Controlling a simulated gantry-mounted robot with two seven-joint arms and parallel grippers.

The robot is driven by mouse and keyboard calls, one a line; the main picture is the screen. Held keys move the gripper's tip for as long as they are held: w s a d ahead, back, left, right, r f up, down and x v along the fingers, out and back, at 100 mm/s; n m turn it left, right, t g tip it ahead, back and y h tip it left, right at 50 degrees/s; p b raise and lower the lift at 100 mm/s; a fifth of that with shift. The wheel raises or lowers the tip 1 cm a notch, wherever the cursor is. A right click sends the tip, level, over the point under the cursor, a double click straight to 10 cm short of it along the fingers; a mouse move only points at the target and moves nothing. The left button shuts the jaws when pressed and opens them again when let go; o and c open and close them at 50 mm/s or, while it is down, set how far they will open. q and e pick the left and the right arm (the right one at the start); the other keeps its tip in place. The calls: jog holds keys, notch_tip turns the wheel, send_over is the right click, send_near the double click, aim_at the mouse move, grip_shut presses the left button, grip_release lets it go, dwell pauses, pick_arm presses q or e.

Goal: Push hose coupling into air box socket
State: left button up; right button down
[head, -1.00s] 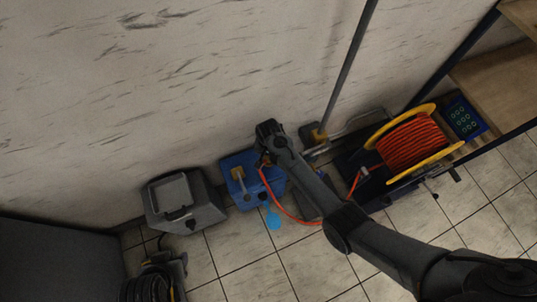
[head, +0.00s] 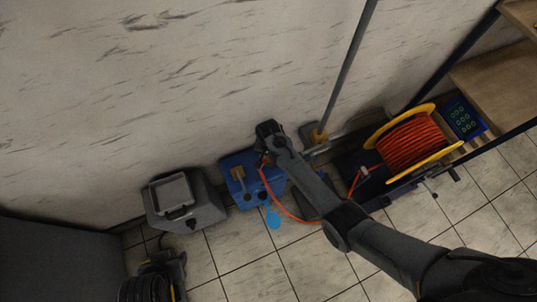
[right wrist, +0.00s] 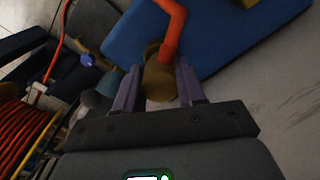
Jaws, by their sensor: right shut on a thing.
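The blue air box (head: 249,188) stands on the floor against the wall in the head view. Its blue surface (right wrist: 215,25) also fills the top of the right wrist view. My right gripper (head: 263,159) is at the box's upper right; its fingers are mostly hidden by my own arm. In the right wrist view the gripper (right wrist: 160,86) is shut on the brass-coloured hose coupling (right wrist: 159,82). The orange hose (right wrist: 172,28) bends away from the coupling. The socket is not clearly visible, so I cannot tell whether the coupling touches it. My left gripper is out of view.
A red hose reel with yellow rims (head: 428,115) stands at the right. The orange hose (head: 290,212) runs across the floor beside the box. A light-blue item (head: 273,219) is in front. A grey case (head: 205,208) stands left of the box. A pole (head: 347,75) rises behind.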

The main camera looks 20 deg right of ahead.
jog(key=shift+f, duration=0.4)
dwell(0.8)
jog(key=shift+f+b, duration=0.35)
jog(key=shift+f, duration=0.1)
jog(key=shift+f, duration=0.35)
dwell(0.5)
jog(key=c, duration=0.6)
grip_release()
jog(key=shift+r, duration=0.1)
